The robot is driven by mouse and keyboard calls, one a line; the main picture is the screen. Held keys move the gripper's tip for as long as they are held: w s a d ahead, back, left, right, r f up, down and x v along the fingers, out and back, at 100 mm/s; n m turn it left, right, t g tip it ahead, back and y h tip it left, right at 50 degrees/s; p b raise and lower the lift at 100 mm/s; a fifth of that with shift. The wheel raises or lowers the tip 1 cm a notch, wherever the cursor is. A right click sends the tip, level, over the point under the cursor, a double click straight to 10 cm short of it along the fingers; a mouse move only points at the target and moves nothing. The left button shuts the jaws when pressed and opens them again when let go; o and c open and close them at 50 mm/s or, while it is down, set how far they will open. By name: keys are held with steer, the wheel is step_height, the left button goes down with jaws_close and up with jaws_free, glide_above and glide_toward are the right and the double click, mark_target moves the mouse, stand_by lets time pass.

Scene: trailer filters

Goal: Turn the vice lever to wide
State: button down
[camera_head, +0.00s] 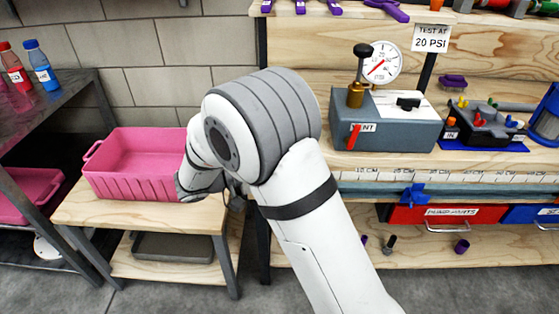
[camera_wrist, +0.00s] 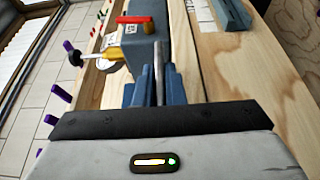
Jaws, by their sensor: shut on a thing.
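In the wrist view my gripper (camera_wrist: 158,98) points away from the camera, with blue-grey fingers beyond its black palm. It is shut on a slim grey metal bar (camera_wrist: 159,68) standing between the fingers, which looks like the vice lever. The vice body and its jaws cannot be made out clearly. In the head view my arm covers the gripper and the left end of the bench, so the lever does not show there.
The grey-blue test box (camera_head: 390,118) with a red lever (camera_head: 354,137), brass fitting and gauge (camera_head: 381,62) stands on the bench. A pink bin (camera_head: 145,165) sits on a low table at left. A red drawer (camera_head: 432,214) is under the bench.

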steer(key=c, duration=1.5)
jaws_free()
steer(key=p+v, duration=0.1)
steer(key=v, duration=0.6)
steer(key=shift+s+a, duration=0.15)
steer(key=shift+a, duration=0.25)
